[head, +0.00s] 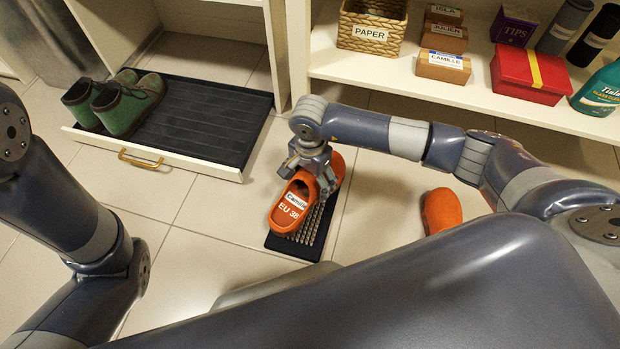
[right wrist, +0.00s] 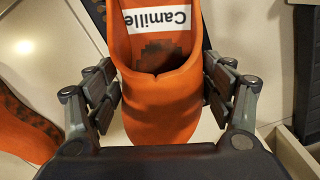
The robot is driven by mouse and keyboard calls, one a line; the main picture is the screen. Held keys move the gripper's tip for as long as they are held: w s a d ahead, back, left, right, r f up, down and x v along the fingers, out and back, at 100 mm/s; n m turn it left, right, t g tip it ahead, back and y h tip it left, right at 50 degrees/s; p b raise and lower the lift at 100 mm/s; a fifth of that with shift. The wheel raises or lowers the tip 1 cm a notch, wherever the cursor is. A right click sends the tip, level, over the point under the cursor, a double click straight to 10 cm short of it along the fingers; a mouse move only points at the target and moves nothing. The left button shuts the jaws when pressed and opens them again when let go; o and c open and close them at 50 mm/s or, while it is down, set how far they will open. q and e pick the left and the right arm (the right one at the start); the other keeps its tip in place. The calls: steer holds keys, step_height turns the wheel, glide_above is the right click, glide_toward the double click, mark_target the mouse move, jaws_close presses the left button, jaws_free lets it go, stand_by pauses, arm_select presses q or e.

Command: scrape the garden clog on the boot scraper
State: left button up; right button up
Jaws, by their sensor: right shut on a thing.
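The orange garden clog (head: 285,212), labelled "Camille" and "EU 38", is over the black boot scraper (head: 311,240) with its studded top. My right gripper (head: 312,168) is shut on the clog's sides. In the right wrist view the clog (right wrist: 160,112) sits between both fingers, with a dark patch on its insole. The clog hides part of the scraper; I cannot tell whether its sole touches the studs. A second orange clog (head: 440,210) lies on the floor to the right. My left gripper is out of view.
A drawer with a black ribbed tray (head: 205,125) and green boots (head: 125,105) is pulled out at the left. Shelves behind hold a "PAPER" basket (head: 372,30), labelled wooden blocks (head: 443,66), a red box (head: 528,78) and bottles. Tiled floor is clear left of the scraper.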

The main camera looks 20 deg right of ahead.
steer(key=shift+f+b, duration=0.5)
steer(key=shift+f, duration=0.1)
stand_by(0.4)
